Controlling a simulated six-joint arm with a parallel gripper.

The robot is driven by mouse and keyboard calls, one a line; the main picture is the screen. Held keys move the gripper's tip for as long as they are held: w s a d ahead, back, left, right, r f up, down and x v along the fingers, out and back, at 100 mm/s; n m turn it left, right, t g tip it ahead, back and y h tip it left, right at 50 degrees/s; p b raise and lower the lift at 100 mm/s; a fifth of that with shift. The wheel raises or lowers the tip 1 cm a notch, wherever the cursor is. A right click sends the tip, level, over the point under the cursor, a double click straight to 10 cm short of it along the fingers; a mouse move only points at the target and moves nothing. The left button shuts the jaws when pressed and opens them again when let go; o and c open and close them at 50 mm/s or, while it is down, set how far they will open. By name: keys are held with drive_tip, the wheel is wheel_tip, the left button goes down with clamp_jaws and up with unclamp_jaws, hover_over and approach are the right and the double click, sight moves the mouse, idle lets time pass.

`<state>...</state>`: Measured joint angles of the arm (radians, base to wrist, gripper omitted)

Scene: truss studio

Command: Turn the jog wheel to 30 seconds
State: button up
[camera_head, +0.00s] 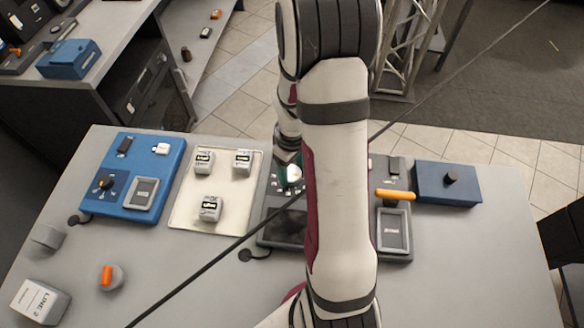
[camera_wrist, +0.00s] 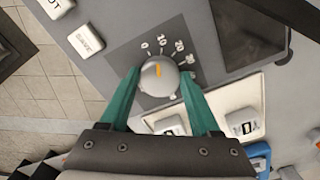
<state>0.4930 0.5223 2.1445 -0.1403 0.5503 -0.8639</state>
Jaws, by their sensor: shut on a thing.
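The jog wheel (camera_wrist: 158,78) is a round grey knob with an orange mark, in the wrist view. A scale reading 0, 10, 20 and 30 (camera_wrist: 188,58) curves around its far side. The orange mark points roughly between 0 and 10, nearest 10; the exact reading is hard to tell. My gripper (camera_wrist: 161,77) has its two teal fingers on opposite sides of the wheel, shut on it. In the head view the dark console (camera_head: 286,228) with the wheel is partly hidden behind my arm.
A cream tray (camera_head: 184,213) with several white-labelled blocks stands left of the console, beyond it a blue panel (camera_head: 120,213). A blue box (camera_head: 432,194) is at right. A thin dark cable (camera_head: 200,267) crosses the head view. The table's front right is clear.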

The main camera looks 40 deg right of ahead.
sight(291, 174)
drive_tip(key=m, duration=0.7)
drive_tip(key=shift+a, duration=0.1)
drive_tip(key=m, duration=0.6)
drive_tip(key=shift+w+m, duration=0.1)
drive_tip(key=shift+m, duration=0.2)
idle(0.4)
drive_tip(key=o, duration=1.4)
wheel_tip(291, 174, up, 16)
drive_tip(key=shift+f, duration=0.1)
